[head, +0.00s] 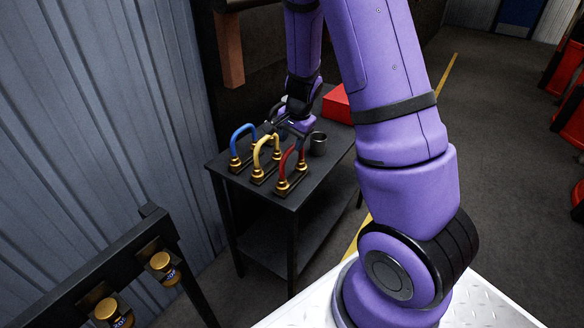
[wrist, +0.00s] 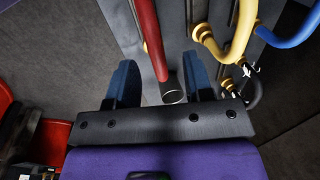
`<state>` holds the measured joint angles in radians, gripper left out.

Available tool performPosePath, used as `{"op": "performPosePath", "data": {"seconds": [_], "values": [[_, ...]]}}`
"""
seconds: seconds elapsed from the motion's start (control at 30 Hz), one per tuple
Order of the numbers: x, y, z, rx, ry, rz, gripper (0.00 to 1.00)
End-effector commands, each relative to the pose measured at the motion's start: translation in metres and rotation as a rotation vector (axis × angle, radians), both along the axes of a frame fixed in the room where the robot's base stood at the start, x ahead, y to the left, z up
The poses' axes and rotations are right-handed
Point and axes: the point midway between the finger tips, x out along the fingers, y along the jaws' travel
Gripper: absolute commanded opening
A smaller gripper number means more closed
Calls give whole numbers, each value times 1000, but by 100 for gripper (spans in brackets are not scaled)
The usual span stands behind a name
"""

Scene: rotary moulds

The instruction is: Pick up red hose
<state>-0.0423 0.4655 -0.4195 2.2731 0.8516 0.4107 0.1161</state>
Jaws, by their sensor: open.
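The red hose (head: 284,163) is a curved handle-like loop on brass fittings, standing on a dark base on the black table. It also shows in the wrist view (wrist: 146,36), running down from the top between my two blue fingertips. My gripper (head: 281,125) is over the far side of the hoses. In the wrist view my gripper (wrist: 160,76) is open, one finger on each side of the red hose, with gaps on both sides. A dark round piece shows at the hose's lower end. I cannot tell how deep the hose sits between the fingers.
A yellow hose (head: 257,153) and a blue hose (head: 235,137) stand left of the red one. A rack with brass fittings (head: 162,262) is at front left.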

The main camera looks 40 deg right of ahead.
Motion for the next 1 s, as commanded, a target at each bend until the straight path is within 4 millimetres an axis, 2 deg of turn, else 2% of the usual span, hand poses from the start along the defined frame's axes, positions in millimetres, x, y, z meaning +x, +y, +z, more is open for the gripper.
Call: {"op": "performPosePath", "data": {"seconds": [0.23,0.5,0.6,0.9,1.0], "values": [[2,0,-15,1,1,-2,47],[6,-1,-51,0,2,-1,47],[8,-1,-58,1,1,-1,47],[9,0,-61,0,0,0,47],[9,0,-61,0,0,0,24]]}}
